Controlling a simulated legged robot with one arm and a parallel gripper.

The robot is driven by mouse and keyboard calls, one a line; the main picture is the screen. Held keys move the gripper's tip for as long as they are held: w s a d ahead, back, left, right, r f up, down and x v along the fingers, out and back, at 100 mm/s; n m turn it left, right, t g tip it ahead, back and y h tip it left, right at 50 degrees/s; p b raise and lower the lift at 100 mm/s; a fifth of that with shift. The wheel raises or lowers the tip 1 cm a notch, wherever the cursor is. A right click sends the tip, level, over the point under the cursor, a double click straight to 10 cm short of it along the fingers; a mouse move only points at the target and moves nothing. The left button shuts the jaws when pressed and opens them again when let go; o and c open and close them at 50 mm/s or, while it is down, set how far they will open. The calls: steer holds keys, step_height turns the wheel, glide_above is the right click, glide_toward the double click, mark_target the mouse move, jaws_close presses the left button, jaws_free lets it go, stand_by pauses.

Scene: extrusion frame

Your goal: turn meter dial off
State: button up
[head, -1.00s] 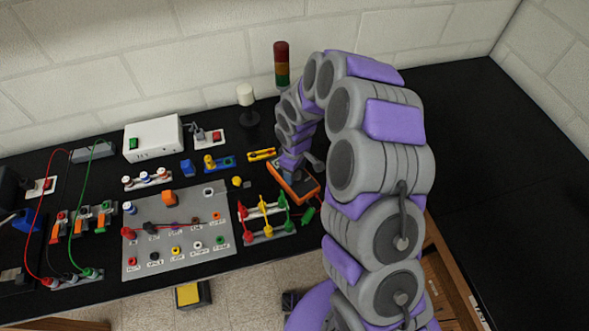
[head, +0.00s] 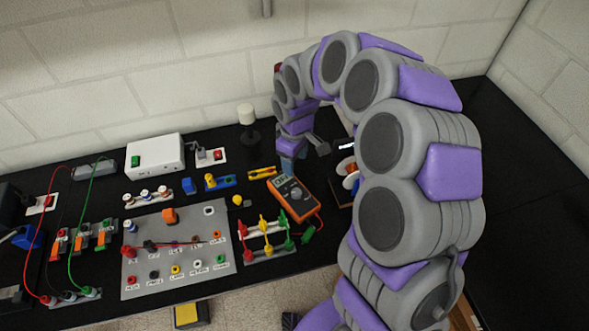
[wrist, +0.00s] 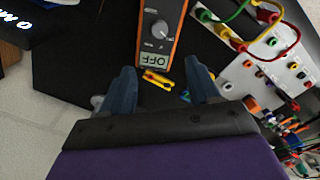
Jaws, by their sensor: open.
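The meter (head: 305,208) is orange and dark grey with a round dial (head: 297,193). It lies on the black bench right of the middle in the head view. In the wrist view, the meter (wrist: 178,20) is at the top with its grey dial knob (wrist: 159,29). A pale panel (wrist: 155,59) at its near end reads OFF, upside down. My gripper (wrist: 160,80) is open and empty, with its blue fingers apart and short of the panel, not touching the dial. In the head view, my gripper (head: 289,165) is at the meter's far end; its fingertips are hard to make out.
A yellow clip (wrist: 157,80) lies on the bench near the fingers. A rack with coloured posts (head: 264,238) stands left of the meter, beside a grey socket panel (head: 190,285). A red lead runs beside the meter.

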step_height(320, 180, up, 2)
stand_by(0.6)
steer(key=s+d+r+m+g+b, duration=0.1)
steer(key=s+d+m+b, duration=0.2)
steer(key=s, duration=1.3)
steer(key=s+d+r+m+b, duration=0.2)
steer(key=s+d+m, duration=0.6)
steer(key=s, duration=0.9)
steer(key=d+b, duration=0.2)
steer(key=d, duration=0.1)
steer(key=shift+d+r+m+g, duration=0.15)
steer(key=shift+r+m+g, duration=0.05)
steer(key=shift+m+g, duration=0.2)
steer(key=shift+w, duration=0.1)
stand_by(0.3)
